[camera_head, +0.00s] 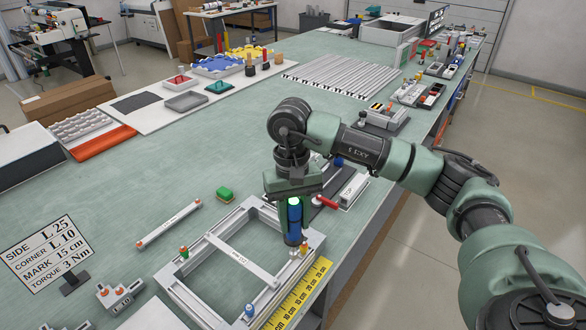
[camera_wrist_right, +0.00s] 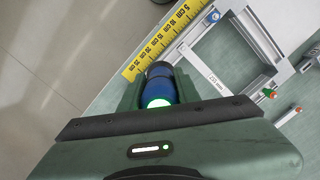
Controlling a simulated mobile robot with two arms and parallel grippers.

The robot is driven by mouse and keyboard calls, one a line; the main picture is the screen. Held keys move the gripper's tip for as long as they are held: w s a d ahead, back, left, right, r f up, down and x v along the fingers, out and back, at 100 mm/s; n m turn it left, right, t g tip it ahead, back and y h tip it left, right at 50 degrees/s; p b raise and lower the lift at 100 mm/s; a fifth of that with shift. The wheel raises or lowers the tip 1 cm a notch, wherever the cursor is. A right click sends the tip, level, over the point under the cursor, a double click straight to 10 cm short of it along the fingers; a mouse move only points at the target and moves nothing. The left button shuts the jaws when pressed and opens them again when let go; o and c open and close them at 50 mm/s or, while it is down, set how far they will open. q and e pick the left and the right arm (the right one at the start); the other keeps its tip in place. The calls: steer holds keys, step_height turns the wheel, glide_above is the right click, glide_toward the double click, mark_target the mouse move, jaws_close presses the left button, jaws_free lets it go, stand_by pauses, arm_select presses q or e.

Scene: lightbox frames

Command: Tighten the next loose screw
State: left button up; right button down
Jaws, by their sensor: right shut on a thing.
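My right gripper (camera_head: 294,208) is shut on a blue cylindrical driver (camera_head: 294,226), held upright over the right corner of a pale metal frame (camera_head: 178,290). A green light glows at the driver's top, and the driver also shows in the right wrist view (camera_wrist_right: 160,88). Its tip and any screw under it are hidden. An orange-topped screw (camera_head: 303,249) stands close beside it. Another orange-topped screw (camera_head: 184,252) is at the left corner and a blue-topped one (camera_head: 249,311) at the near corner. A labelled crossbar (camera_head: 240,257) spans the frame. My left gripper is out of view.
A yellow ruler (camera_head: 302,297) lies along the frame's right side, near the bench edge. A sign (camera_head: 46,256) reads torque 3 Nm. The bench middle is mostly clear.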

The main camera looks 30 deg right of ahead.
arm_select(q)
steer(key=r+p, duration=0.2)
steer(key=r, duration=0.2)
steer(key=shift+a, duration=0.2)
arm_select(e)
steer(key=w+d+r+m, duration=0.1)
steer(key=w+d+r, duration=0.2)
steer(key=w+d, duration=0.1)
steer(key=shift+d+r, duration=0.35)
steer(key=shift+d, duration=0.55)
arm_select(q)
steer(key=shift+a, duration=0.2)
arm_select(e)
steer(key=shift+a, duration=0.1)
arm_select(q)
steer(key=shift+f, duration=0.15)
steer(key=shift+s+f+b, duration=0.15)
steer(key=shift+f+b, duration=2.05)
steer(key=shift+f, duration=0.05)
arm_select(e)
steer(key=shift+f, duration=2.45)
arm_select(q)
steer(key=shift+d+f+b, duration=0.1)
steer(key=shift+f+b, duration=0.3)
